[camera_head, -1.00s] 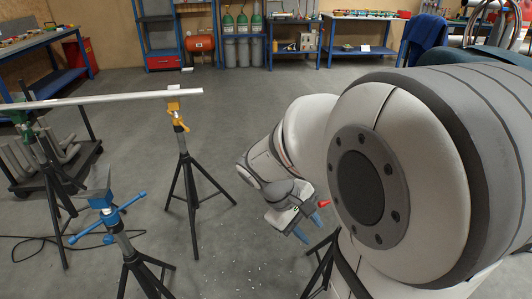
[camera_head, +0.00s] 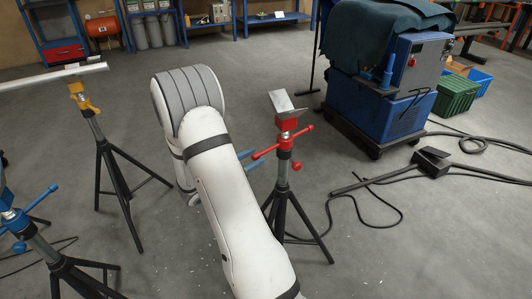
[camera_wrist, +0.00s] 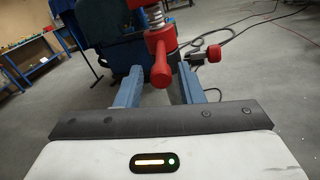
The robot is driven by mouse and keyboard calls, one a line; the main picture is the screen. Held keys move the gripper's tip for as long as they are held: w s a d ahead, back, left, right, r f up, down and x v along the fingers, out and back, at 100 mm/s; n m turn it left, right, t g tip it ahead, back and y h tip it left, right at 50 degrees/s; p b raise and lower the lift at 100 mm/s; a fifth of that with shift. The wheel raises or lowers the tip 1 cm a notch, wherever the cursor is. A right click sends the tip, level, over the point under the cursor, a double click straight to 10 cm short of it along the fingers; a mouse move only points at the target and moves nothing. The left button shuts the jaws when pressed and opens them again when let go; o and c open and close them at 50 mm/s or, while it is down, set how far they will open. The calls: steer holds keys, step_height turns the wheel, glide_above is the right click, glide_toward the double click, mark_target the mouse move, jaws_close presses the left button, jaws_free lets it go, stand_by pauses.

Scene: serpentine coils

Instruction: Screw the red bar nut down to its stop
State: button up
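The red bar nut (camera_head: 284,143) sits on the screw of a black tripod stand (camera_head: 283,195), below a red head with a grey V-shaped plate (camera_head: 284,102). Its bar has a knob at each end. In the wrist view the red bar nut (camera_wrist: 158,37) shows below a bare stretch of thread, with one bar arm pointing towards me and another knob to the right. My gripper (camera_head: 253,168) is left of the stand at bar height. In the wrist view my gripper (camera_wrist: 160,72) is open, its two blue fingers apart on either side of the near bar arm, with gaps visible.
A blue machine (camera_head: 385,90) under a dark cloth stands behind right. Black cables and a foot pedal (camera_head: 432,160) lie on the floor at right. A yellow-headed stand (camera_head: 100,135) holds a pale pipe (camera_head: 50,75) at left. A blue-handled stand (camera_head: 25,225) is front left.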

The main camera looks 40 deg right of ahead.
mark_target(278, 145)
steer(key=d, duration=0.6)
steer(key=shift+d, duration=0.1)
jaws_close()
stand_by(0.5)
